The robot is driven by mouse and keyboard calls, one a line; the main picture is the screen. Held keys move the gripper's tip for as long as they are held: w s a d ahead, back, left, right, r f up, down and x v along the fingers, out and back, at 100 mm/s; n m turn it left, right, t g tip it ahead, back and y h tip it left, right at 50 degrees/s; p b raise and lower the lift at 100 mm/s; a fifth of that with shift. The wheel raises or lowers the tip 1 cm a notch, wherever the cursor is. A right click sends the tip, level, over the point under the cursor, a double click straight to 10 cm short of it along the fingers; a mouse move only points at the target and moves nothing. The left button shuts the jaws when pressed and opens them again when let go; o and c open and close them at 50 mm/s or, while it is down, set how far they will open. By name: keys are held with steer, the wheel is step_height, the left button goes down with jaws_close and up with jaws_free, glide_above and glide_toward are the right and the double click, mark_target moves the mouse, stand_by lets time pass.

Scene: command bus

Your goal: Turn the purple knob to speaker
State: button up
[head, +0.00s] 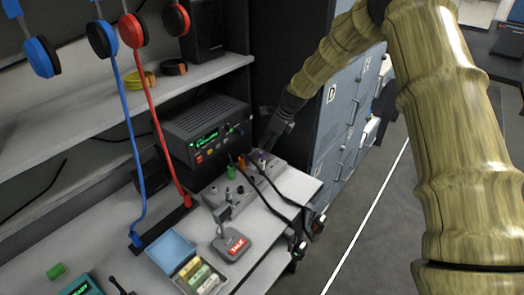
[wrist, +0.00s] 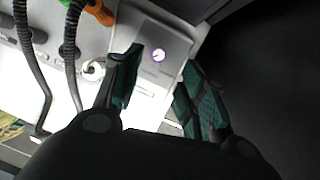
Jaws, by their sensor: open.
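In the head view the purple knob (head: 262,161) is a small spot at the right end of the grey control panel (head: 213,194). My gripper (head: 270,138) is just above and behind that end. The lettering around the knob is too small to read.
Green (head: 231,172) and orange (head: 241,161) knobs stand left of the purple one. Black cables (head: 268,203) run over the desk front to hanging handsets. A radio (head: 207,130) stands behind the panel, and a dark cabinet wall (head: 292,60) is close on the right.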

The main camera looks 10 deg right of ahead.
mark_target(262, 153)
steer(key=shift+p+x, duration=0.75)
steer(key=shift+x, duration=2.55)
steer(key=shift+a, duration=0.15)
steer(key=shift+c, duration=0.2)
jaws_close()
